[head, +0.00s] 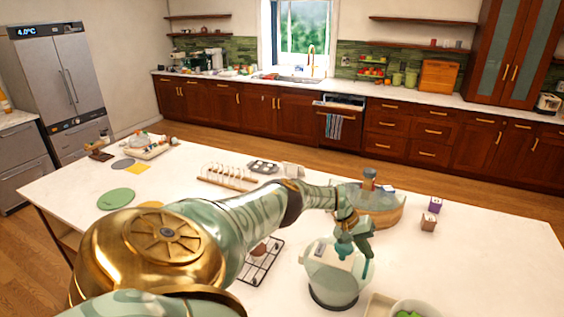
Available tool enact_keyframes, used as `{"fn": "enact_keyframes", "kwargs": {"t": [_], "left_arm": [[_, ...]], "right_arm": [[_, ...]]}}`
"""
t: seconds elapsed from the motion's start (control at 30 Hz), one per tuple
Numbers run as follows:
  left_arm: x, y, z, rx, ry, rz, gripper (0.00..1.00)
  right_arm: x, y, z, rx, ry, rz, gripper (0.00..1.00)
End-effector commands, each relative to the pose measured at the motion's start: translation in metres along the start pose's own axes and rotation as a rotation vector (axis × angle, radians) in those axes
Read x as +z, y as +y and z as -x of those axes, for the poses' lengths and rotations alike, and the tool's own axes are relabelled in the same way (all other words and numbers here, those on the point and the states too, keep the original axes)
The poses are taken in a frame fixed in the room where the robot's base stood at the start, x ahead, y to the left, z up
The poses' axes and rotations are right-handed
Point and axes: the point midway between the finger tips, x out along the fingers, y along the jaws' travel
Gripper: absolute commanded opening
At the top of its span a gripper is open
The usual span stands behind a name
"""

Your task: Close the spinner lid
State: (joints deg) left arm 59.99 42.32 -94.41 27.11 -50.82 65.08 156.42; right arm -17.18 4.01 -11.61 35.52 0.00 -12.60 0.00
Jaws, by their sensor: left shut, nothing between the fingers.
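The spinner (334,292) is a pale, see-through round bowl with a dark base, standing upright near the front of the white island. Its top looks pale green with a small light rectangular piece on it; whether the lid is fully down cannot be told from here. My left gripper (357,258) points down at the right side of the spinner's top, shut and empty. It overlaps the rim in the picture; touching cannot be told. The gripper and wrist hide part of the top. My right gripper is not in view.
A round wooden-sided container (385,212) stands just behind the gripper. A wire rack (262,262) is left of the spinner, and a bowl with green contents (414,309) is at the front right. Two small boxes (429,223) stand farther right. The island's right end is clear.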

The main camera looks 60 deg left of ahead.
Motion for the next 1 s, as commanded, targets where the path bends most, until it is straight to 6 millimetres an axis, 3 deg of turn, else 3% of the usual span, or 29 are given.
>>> {"fn": "enact_keyframes", "kwargs": {"t": [0.33,1.0], "left_arm": [[0.000,-0.011,-0.010,-0.069,-0.001,0.001,0.00],[0.002,-0.015,-0.006,-0.078,-0.005,0.001,0.00]], "right_arm": [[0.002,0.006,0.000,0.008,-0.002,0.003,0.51],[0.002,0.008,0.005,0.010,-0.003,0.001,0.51]]}}
